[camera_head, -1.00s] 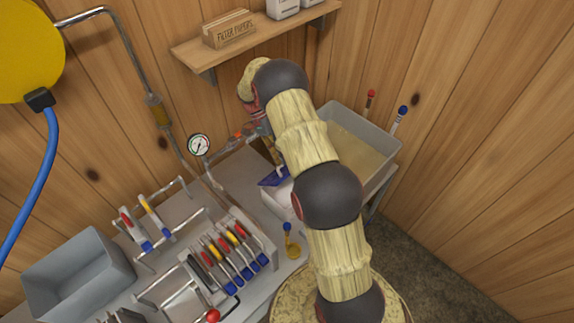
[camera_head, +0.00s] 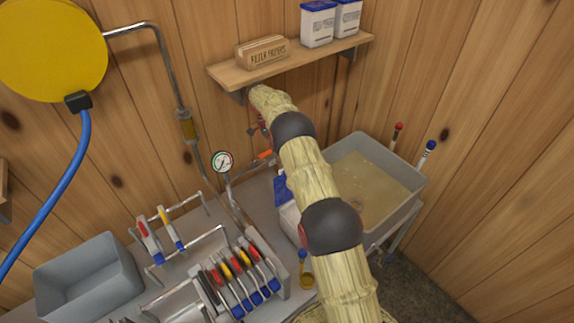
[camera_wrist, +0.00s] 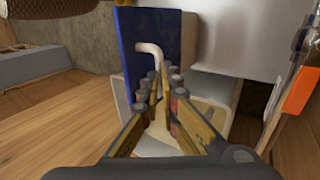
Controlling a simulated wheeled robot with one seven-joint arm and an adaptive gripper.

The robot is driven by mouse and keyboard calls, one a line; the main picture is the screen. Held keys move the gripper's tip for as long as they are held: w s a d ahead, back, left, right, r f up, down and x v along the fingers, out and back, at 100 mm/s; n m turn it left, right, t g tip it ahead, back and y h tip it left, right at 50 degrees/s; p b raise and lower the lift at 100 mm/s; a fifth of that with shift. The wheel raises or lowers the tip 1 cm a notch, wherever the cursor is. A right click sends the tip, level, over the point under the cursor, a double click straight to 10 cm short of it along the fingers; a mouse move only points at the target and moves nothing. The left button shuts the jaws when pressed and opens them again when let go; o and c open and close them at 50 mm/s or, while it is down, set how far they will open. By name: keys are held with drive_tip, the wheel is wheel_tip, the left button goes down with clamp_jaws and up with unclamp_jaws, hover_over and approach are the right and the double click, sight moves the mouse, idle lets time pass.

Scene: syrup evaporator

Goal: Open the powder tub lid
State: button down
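The powder tub is a white box (camera_head: 290,218) with a blue lid (camera_head: 282,188), on the bench in front of the grey basin, partly hidden by my arm. In the wrist view the blue lid (camera_wrist: 138,42) stands raised and steep just beyond my fingers, and the tub's pale body (camera_wrist: 207,90) lies to its right. My gripper (camera_wrist: 160,86) is hidden behind my arm in the head view. Its fingers are a little apart beside the lid. A pale bent rod (camera_wrist: 154,52) shows between them; I cannot tell whether they touch it.
The grey basin (camera_head: 416,192) of tan liquid stands right of the tub. The pressure gauge (camera_head: 222,161) and pipes are to the left. A wooden shelf (camera_head: 222,74) hangs above, with two more blue-lidded tubs (camera_head: 317,26).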

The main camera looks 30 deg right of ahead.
drive_tip(key=shift+s+a+f, duration=0.15)
drive_tip(key=shift+f, duration=0.45)
drive_tip(key=shift+s+a+f, duration=0.1)
drive_tip(key=shift+a+f, duration=0.05)
drive_tip(key=shift+f, duration=0.45)
drive_tip(key=c, duration=2.5)
unclamp_jaws()
drive_tip(key=shift+o, duration=1.4)
drive_tip(key=shift+w+d+f, duration=0.1)
drive_tip(key=shift+w+f, duration=0.55)
drive_tip(key=shift+w, duration=0.25)
drive_tip(key=shift+o, duration=0.7)
drive_tip(key=shift+r, duration=0.1)
drive_tip(key=shift+o, duration=0.8)
drive_tip(key=shift+s+r, duration=0.4)
drive_tip(key=shift+w+r, duration=0.15)
drive_tip(key=shift+w, duration=0.1)
drive_tip(key=shift+d, duration=0.1)
